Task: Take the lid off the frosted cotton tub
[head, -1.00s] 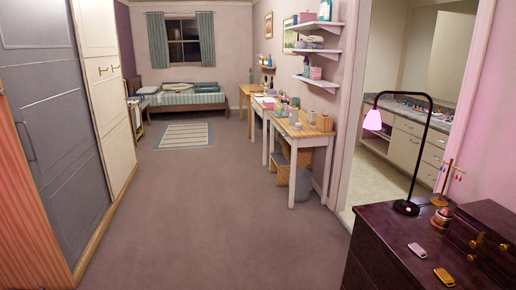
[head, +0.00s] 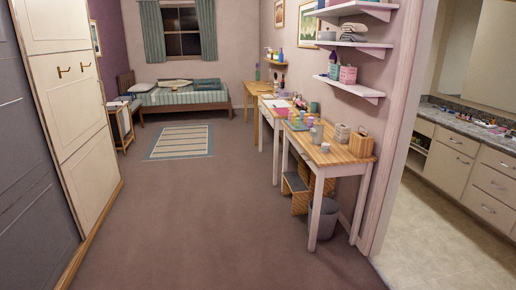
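I cannot make out the frosted cotton tub for certain. Small containers stand on the near wooden-topped table (head: 335,157) on the right, too small to tell apart well. Among them are a grey cylinder (head: 317,133), a small grey item (head: 325,148) beside it, a pale box (head: 342,133) and a wooden basket (head: 361,145). More items stand on the counter (head: 430,105) through the doorway. Neither of my grippers is in view.
Wall shelves (head: 355,90) hang above the table. A grey bin (head: 323,218) and a step stool (head: 296,190) stand under it. Cabinets (head: 75,110) line the left, and a bed (head: 182,95) is at the back. The carpet (head: 190,210) between is clear.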

